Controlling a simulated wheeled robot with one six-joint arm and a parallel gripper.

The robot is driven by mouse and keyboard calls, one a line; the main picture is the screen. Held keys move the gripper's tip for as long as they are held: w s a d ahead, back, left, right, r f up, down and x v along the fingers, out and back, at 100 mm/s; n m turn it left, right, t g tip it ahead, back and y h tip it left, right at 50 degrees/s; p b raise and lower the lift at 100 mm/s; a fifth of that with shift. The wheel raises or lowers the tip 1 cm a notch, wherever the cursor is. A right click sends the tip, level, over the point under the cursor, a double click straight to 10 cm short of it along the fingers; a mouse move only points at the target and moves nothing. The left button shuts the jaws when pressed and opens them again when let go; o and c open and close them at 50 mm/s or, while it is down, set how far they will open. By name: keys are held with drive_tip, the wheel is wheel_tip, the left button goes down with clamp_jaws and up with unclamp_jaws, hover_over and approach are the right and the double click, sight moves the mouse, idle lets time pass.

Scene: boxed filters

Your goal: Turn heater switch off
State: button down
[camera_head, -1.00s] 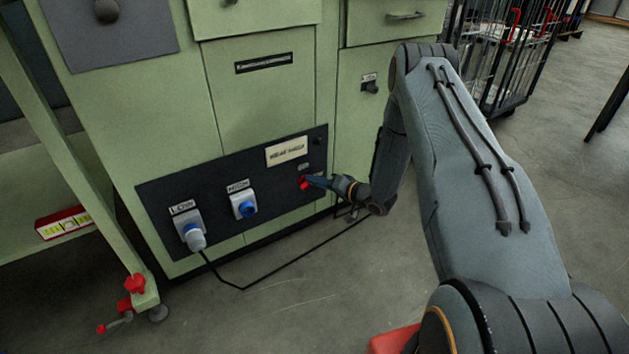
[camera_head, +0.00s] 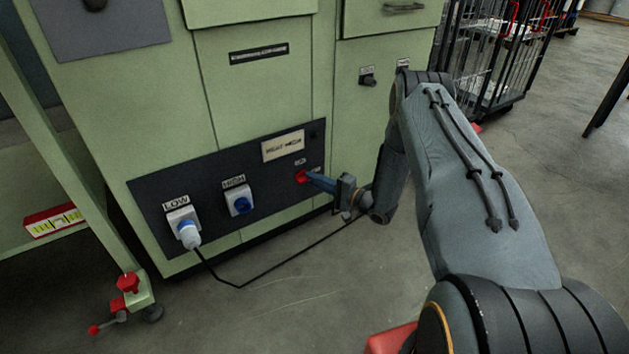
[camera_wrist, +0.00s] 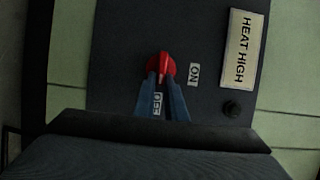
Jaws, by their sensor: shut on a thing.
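The red heater switch (camera_head: 302,177) is a round knob on the dark panel (camera_head: 262,194) at the lower front of the green cabinet. It also shows in the wrist view (camera_wrist: 164,62). My gripper (camera_head: 315,181) reaches it from the right, its two blue fingers shut on the knob's ridge. In the wrist view the fingers (camera_wrist: 161,84) lie on both sides of the ridge, which runs roughly up and down the picture, its lower end toward the OFF label (camera_wrist: 158,103). The ON label (camera_wrist: 194,74) is to the right. The fingers partly hide the knob.
A HEAT HIGH plate (camera_wrist: 242,47) and a small dark button (camera_wrist: 232,109) are beside the switch. A LOW socket (camera_head: 183,222) with a plug and a HIGH socket (camera_head: 239,200) are to its left. A cable (camera_head: 285,259) runs near the floor. A wire cage trolley (camera_head: 497,52) stands behind.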

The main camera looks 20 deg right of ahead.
drive_tip(key=shift+w+r, duration=0.1)
drive_tip(key=shift+w, duration=0.05)
drive_tip(key=c, duration=1.8)
unclamp_jaws()
drive_tip(key=shift+c, duration=0.2)
drive_tip(key=shift+o, duration=0.2)
drive_tip(key=shift+a, duration=0.1)
drive_tip(key=p+v, duration=0.2)
drive_tip(key=v, duration=0.6)
